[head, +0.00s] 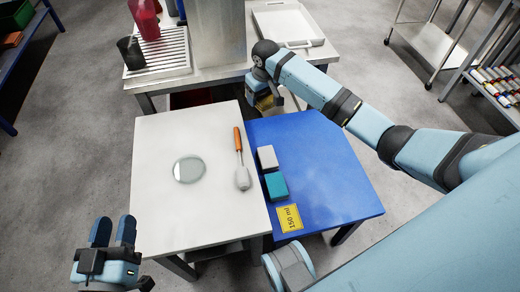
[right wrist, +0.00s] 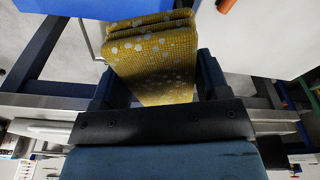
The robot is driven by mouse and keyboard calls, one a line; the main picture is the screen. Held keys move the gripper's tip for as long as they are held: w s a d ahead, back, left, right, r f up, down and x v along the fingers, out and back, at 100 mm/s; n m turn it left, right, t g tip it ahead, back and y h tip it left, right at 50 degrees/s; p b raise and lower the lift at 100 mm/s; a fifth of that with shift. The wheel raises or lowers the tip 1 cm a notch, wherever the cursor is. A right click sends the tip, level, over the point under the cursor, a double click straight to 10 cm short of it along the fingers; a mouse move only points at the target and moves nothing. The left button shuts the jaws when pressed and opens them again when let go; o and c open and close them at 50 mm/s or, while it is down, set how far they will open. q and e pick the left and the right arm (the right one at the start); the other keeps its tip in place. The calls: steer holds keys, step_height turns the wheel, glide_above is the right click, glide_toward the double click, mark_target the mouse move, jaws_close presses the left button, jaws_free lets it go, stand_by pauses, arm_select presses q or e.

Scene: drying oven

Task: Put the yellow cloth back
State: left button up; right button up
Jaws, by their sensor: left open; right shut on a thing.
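The yellow cloth (right wrist: 152,62), folded and dotted with pale spots, is clamped between the fingers of my right gripper (right wrist: 157,78) in the right wrist view. In the head view my right gripper (head: 268,98) is beyond the far edges of the white and blue tables, in front of the back bench. Only a small part of the cloth (head: 264,102) shows there. My left gripper (head: 113,232) is open and empty at the lower left, beside the white table's front left corner.
The white table (head: 155,140) holds a round glass dish (head: 189,169) and an orange-handled tool (head: 239,150). The blue table (head: 335,180) holds a white block (head: 267,158), a teal block (head: 276,186) and a yellow label (head: 289,218). The back bench holds a rack (head: 160,55) and white tray (head: 285,25).

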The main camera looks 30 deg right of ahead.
steer(key=w+f+b, duration=0.1)
steer(key=w+d+f+b, duration=0.1)
steer(key=f, duration=0.1)
steer(key=shift+w+f+b, duration=0.1)
steer(key=shift+w+b, duration=0.2)
steer(key=shift+b, duration=0.1)
steer(key=shift+w+d+f+b, duration=0.2)
steer(key=shift+w+f+b, duration=0.05)
steer(key=shift+w+b, duration=0.3)
steer(key=b, duration=0.2)
glide_above(260, 137)
step_height(260, 137, down, 5)
step_height(260, 137, down, 10)
steer(key=b, duration=0.4)
steer(key=shift+s+r, duration=0.15)
steer(key=shift+r, duration=0.05)
steer(key=shift+f+b, duration=0.45)
steer(key=shift+f, duration=0.4)
step_height(260, 137, down, 4)
steer(key=shift+r+b, duration=0.2)
steer(key=shift+b, duration=0.65)
arm_select(q)
step_height(260, 137, down, 10)
steer(key=d+m+g+h, duration=0.1)
steer(key=g, duration=0.1)
steer(key=shift+d+m, duration=0.25)
steer(key=shift+m, duration=0.05)
arm_select(e)
steer(key=shift+r, duration=0.1)
